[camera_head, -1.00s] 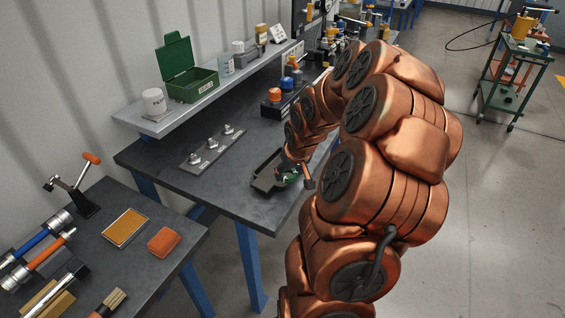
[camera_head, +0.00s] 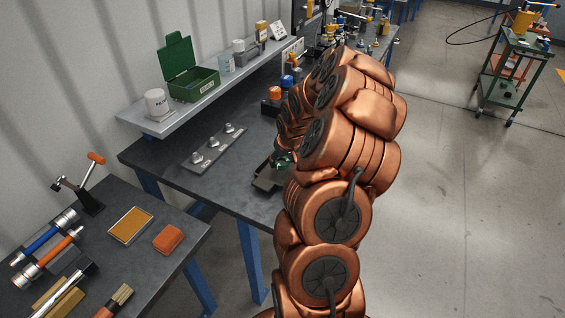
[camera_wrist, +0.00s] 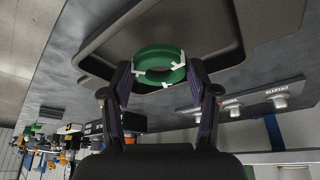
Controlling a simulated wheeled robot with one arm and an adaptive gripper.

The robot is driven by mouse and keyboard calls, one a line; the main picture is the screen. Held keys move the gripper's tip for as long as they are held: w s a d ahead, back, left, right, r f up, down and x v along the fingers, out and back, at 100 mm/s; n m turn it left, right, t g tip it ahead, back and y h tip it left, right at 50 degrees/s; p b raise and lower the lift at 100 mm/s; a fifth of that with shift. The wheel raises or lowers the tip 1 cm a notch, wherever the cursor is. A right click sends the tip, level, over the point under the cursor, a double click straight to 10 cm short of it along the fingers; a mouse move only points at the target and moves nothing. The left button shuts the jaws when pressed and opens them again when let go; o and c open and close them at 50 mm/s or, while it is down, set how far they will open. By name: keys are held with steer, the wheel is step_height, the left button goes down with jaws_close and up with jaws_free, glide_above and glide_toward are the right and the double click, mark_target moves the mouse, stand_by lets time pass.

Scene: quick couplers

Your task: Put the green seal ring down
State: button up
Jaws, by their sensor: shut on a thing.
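The green seal ring (camera_wrist: 160,54), with white marks on its rim, is held between the two fingertips of my gripper (camera_wrist: 158,75) in the wrist view. My gripper is shut on it from two opposite sides. Behind the ring in that view is a dark shallow tray (camera_wrist: 215,25), and the ring seems apart from it. In the head view the ring (camera_head: 283,160) shows small and partly hidden by my arm, over the far part of the tray (camera_head: 266,184) on the dark bench. The exact height of the ring cannot be told.
A grey plate (camera_head: 196,167) with several metal fittings lies left of the tray. A raised shelf (camera_head: 150,126) behind carries a green box (camera_head: 190,85) and a white pot (camera_head: 157,102). A nearer bench (camera_head: 150,280) holds tools. Bare bench top lies left of the tray.

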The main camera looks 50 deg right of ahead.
step_height(320, 180, down, 2)
steer(key=shift+p, duration=0.45)
steer(key=shift+f+b, duration=0.3)
steer(key=shift+b, duration=0.05)
steer(key=o, duration=1.3)
steer(key=shift+r, duration=0.1)
